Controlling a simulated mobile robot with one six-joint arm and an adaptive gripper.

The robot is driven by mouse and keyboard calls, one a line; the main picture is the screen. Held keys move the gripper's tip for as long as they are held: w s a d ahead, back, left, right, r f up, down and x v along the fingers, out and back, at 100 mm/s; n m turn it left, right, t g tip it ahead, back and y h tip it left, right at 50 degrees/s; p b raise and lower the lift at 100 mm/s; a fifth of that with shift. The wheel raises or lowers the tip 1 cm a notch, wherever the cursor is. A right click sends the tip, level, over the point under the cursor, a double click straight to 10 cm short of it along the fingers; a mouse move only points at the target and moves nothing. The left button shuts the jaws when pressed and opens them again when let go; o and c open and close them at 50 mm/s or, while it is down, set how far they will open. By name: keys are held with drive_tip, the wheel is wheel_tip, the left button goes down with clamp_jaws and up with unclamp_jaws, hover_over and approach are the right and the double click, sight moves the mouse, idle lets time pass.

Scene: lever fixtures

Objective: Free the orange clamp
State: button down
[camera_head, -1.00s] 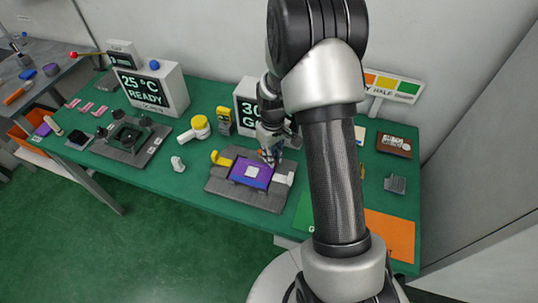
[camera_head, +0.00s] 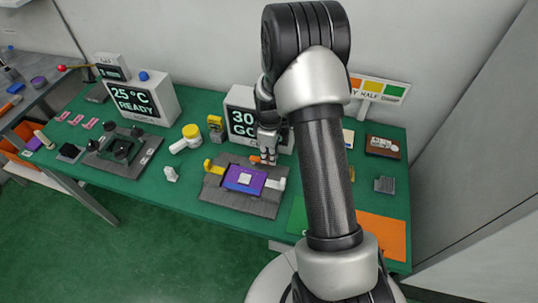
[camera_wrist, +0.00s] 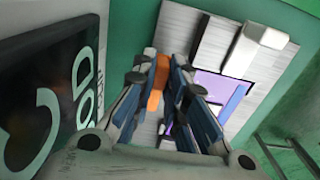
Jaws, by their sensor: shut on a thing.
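The orange clamp (camera_wrist: 158,82) is a bar at the back edge of a grey fixture (camera_head: 225,199). It also shows as a small orange strip in the head view (camera_head: 256,159). My gripper (camera_wrist: 163,92) is shut on the orange clamp, with its fingers on either side of it. The fixture bears a purple plate (camera_head: 233,184) with a pale square (camera_head: 244,179) in its middle. A yellow clamp (camera_head: 212,165) is at the plate's left and a white clamp (camera_head: 276,184) at its right. My fingers hide part of the orange clamp.
A display box (camera_head: 240,101) stands close behind the fixture, beside my gripper in the wrist view. A yellow-topped white part (camera_head: 188,138) and a small white piece (camera_head: 171,174) are to the left. A second dark fixture (camera_head: 122,153) stands farther left. Green table shows between them.

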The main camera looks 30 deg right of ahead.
idle(0.3)
drive_tip(key=c, duration=1.6)
unclamp_jaws()
wheel_tip(320, 180, up, 12)
